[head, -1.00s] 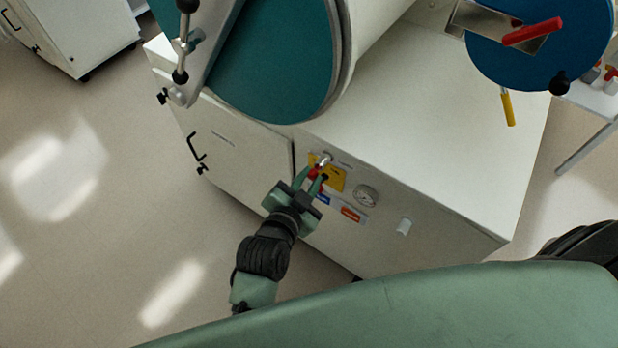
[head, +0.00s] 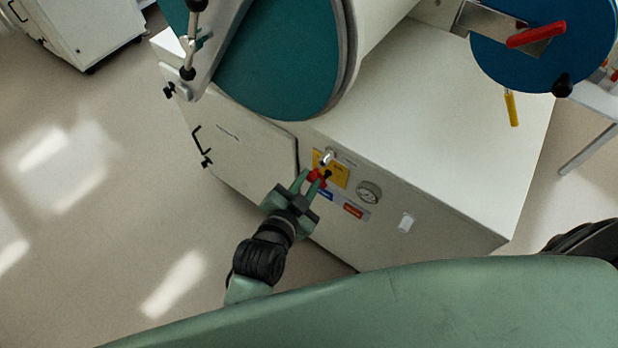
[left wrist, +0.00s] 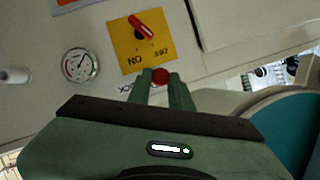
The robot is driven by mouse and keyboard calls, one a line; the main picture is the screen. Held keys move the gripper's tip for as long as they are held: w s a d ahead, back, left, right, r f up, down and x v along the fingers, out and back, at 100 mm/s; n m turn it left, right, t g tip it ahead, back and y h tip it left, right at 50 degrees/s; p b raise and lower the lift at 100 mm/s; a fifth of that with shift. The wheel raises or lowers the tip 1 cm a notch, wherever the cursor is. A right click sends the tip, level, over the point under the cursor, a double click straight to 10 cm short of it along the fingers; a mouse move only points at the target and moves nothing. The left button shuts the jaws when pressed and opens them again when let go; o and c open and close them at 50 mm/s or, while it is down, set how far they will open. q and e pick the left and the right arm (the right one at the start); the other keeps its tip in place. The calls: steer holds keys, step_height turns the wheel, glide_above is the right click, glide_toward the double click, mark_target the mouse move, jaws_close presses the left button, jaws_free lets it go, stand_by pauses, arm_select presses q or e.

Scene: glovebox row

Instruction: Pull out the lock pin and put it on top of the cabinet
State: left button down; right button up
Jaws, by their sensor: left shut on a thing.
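The lock pin, with a red head (head: 317,176), is between the fingertips of my left gripper (head: 313,180), which is shut on it. The red head also shows between the fingertips in the left wrist view (left wrist: 160,76). It is at the cabinet's front, beside a yellow switch plate (head: 336,175). The pin's shaft is hidden, so I cannot tell whether any of it is still in its hole. The cabinet (head: 440,130) has a white, largely bare top above the gripper. My right gripper is not in view.
A pressure gauge (head: 368,192) and a white knob (head: 405,222) are on the front, right of the plate. A cabinet door with a black handle (head: 198,140) is to the left. A teal round door (head: 280,70) and blue disc (head: 545,45) flank the cabinet top. A yellow-handled tool (head: 511,108) hangs below the disc.

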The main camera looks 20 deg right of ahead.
arm_select(q)
steer(key=shift+s+a+p, duration=0.7)
steer(key=shift+s+a, duration=0.1)
steer(key=shift+a, duration=0.2)
steer(key=shift+s+a, duration=0.15)
stand_by(0.7)
steer(key=shift+s+a+p, duration=0.65)
steer(key=shift+s+a, duration=0.1)
steer(key=shift+a, duration=0.2)
steer(key=shift+s+a+p, duration=0.6)
steer(key=shift+s+a, duration=0.1)
steer(key=shift+a, duration=0.25)
